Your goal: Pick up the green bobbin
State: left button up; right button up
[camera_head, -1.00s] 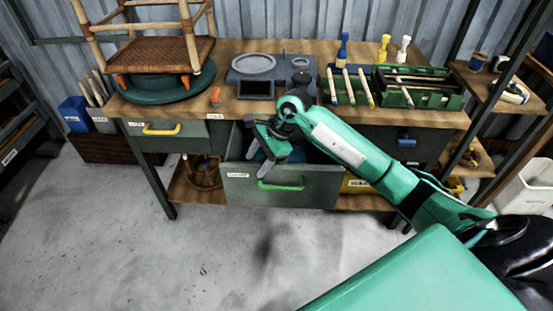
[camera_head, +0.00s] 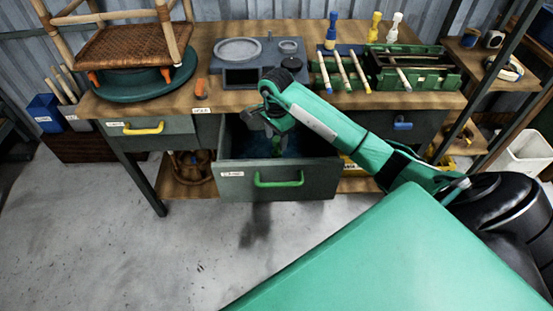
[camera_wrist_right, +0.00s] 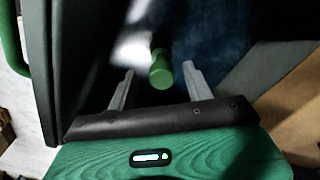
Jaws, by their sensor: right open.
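The green bobbin (camera_wrist_right: 160,68) lies inside the open drawer. In the right wrist view it is ahead of my right gripper (camera_wrist_right: 158,85), between the lines of its two fingers. The fingers are apart with nothing held. In the head view my right gripper (camera_head: 268,132) reaches down into the drawer (camera_head: 290,182), which has a green handle. A bit of the green bobbin (camera_head: 277,148) shows just below the gripper there. The drawer's bottom is dark and partly hidden by my arm. My left gripper is not in view.
Blue (camera_head: 331,32), yellow (camera_head: 375,27) and white (camera_head: 395,27) bobbins stand on the workbench (camera_head: 215,97). A green rack (camera_head: 412,65) and a grey fixture (camera_head: 238,50) also stand there. A rattan chair (camera_head: 125,45) is at left. The drawer walls surround my right gripper closely.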

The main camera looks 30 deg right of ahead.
aim_at(277, 147)
jog(key=shift+d+f, duration=0.15)
jog(key=shift+f, duration=2.45)
jog(key=shift+w, duration=0.1)
grip_shut()
